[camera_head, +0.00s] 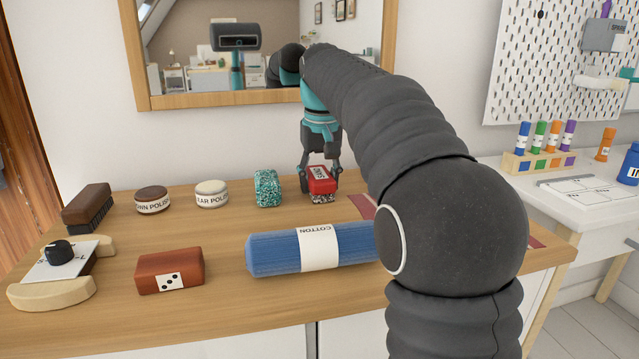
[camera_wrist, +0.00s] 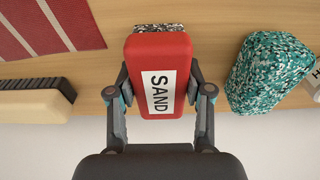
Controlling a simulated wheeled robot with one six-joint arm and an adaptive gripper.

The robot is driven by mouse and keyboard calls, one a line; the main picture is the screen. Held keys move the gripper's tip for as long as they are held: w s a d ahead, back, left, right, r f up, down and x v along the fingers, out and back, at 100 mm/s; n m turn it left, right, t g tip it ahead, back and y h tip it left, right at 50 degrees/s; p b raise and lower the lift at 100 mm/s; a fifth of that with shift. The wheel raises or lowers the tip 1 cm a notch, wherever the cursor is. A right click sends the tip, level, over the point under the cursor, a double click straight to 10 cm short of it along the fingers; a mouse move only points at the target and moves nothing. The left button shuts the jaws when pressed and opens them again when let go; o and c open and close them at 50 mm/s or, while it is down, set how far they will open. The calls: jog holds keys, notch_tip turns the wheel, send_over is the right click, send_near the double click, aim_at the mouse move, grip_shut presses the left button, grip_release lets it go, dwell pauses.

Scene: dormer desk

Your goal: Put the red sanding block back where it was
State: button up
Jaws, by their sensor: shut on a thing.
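The red sanding block (camera_head: 320,182) has a white SAND label and a speckled grey underside. It is near the back of the wooden desk, below the mirror, just right of a teal speckled block (camera_head: 268,188). My gripper (camera_head: 321,180) points down and is shut on it, one finger on each side. In the wrist view the red block (camera_wrist: 160,62) sits between the fingers of my gripper (camera_wrist: 160,95), its label facing the camera. I cannot tell whether its underside touches the desk.
A red striped mat (camera_wrist: 45,28) and a cream brush (camera_wrist: 30,106) lie left of the block in the wrist view. Two polish tins (camera_head: 152,200) (camera_head: 211,194), a blue cotton roll (camera_head: 275,254) and a reddish-brown block (camera_head: 170,271) stand on the desk. My arm hides its right part.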

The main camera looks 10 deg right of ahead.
aim_at(321, 177)
jog(key=shift+f, duration=0.1)
jog(key=o, duration=1.1)
jog(key=r+p, duration=0.1)
jog(key=r, duration=0.3)
jog(key=s+r+p, duration=0.1)
jog(key=r, duration=0.3)
jog(key=r+p, duration=0.1)
jog(key=r, duration=0.3)
jog(key=shift+s+r+p, duration=0.1)
jog(key=shift+s+p, duration=0.15)
jog(key=shift+p, duration=0.05)
